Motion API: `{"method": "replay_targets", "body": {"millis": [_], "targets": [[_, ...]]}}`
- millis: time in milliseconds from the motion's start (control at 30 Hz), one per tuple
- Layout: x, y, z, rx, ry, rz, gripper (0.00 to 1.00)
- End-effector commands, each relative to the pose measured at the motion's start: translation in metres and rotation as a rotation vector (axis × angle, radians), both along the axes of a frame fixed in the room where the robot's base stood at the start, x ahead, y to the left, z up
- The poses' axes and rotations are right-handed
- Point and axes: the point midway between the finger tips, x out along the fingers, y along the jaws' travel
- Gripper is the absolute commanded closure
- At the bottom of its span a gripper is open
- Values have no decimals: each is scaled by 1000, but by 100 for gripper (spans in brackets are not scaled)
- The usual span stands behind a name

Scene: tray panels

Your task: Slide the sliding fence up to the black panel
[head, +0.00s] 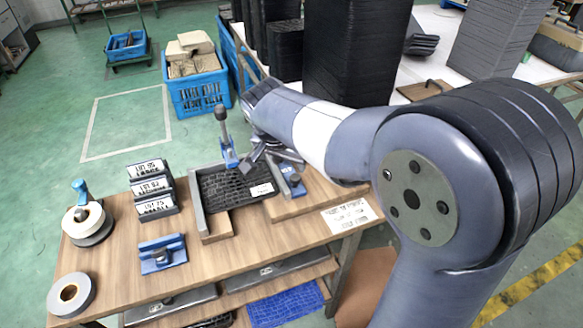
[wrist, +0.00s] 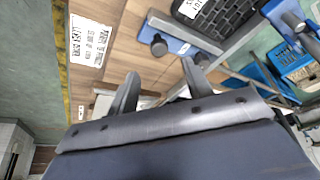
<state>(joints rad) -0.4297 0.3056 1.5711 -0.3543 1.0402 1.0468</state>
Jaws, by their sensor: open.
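The black panel (head: 232,188), dark and textured with a white label, lies on the wooden table; its corner shows at the top of the wrist view (wrist: 232,18). The sliding fence (head: 287,182), apparently the blue-and-silver bar with dark knobs, is right of the panel in the head view. In the wrist view the fence (wrist: 183,38) lies beyond my fingers, with a strip of wood between it and the panel. My gripper (head: 271,157) is open and empty above the fence; its two fingers (wrist: 160,88) point toward the knobs. My gripper partly hides the panel's far right corner.
A grey fixed rail (head: 199,210) borders the panel's left. A blue clamp (head: 228,150) with an upright handle stands behind it. Label blocks (head: 152,188), tape rolls (head: 72,294) and a blue block (head: 163,254) occupy the left. A paper sign (head: 351,214) lies at right.

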Motion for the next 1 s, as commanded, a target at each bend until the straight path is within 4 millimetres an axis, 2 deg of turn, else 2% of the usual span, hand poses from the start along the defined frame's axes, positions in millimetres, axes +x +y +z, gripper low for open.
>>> {"method": "replay_targets", "body": {"millis": [33,200,600,767,1000], "targets": [[-3,2,9,1,-3,1,52],[-8,4,22,0,-1,1,52],[-9,4,22,0,1,0,52],[-5,2,10,-3,5,-2,52],[10,-7,-31,-3,6,-2,52]]}}
